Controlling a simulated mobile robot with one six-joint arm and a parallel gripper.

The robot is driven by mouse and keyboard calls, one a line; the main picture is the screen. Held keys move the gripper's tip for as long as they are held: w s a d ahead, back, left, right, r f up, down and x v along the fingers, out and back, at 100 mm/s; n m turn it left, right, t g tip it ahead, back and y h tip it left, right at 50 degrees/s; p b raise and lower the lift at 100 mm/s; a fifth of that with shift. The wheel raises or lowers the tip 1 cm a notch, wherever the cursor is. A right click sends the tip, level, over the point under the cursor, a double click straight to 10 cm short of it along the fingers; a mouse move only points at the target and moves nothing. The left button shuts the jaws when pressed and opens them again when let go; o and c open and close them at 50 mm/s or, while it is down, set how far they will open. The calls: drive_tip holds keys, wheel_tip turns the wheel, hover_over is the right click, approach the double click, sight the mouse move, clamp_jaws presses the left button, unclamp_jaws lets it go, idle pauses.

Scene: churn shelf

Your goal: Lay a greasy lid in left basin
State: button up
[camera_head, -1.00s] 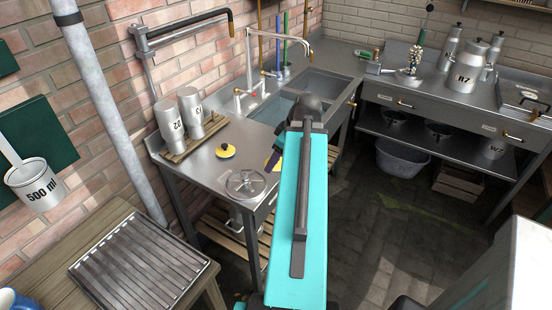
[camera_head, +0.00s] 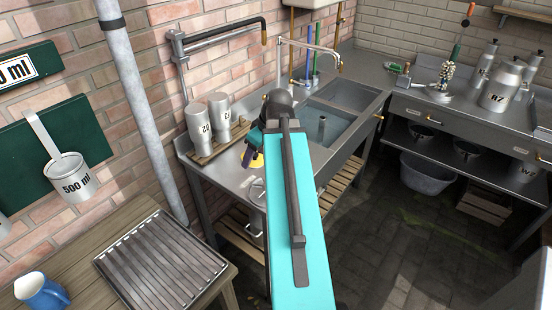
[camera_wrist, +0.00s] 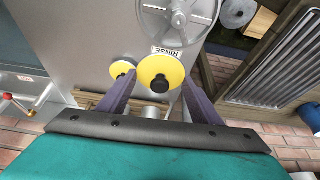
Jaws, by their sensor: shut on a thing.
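My gripper (camera_wrist: 159,82) has its two purple fingers closed on a yellow lid with a black knob (camera_wrist: 161,70) in the wrist view. A second, similar yellow lid (camera_wrist: 121,67) lies on the steel counter beyond the left finger. In the head view my gripper (camera_head: 247,151) is over the counter, mostly hidden by my arm. A yellow patch (camera_head: 257,160) shows beside it; I cannot tell which lid it is. The sink has a near basin (camera_head: 339,123) with water and an upright pipe, and a far basin (camera_head: 350,94). My gripper is left of both.
Two steel cans (camera_head: 194,122) stand on a wooden rack by the wall. A spoked metal disc (camera_wrist: 180,20) lies on the counter near a RINSE label (camera_wrist: 169,50). A tap (camera_head: 310,50) reaches over the sink. A wooden table with a ribbed tray (camera_head: 165,262) is at front left.

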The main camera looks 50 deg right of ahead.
drive_tip(key=w+a+r+p, duration=0.1)
drive_tip(key=w+a+r, duration=0.3)
drive_tip(key=a, duration=0.7)
drive_tip(key=w+a+r+m+p, duration=0.1)
drive_tip(key=w+a+r, duration=0.3)
drive_tip(key=w+a, duration=0.4)
drive_tip(key=w+a+r+p, duration=0.2)
drive_tip(key=w+a+r, duration=0.3)
drive_tip(key=a, duration=1.1)
drive_tip(key=shift+w+a+h, duration=0.25)
drive_tip(key=shift+w+h, duration=0.05)
drive_tip(key=shift+w, duration=0.25)
drive_tip(key=shift+s, duration=0.1)
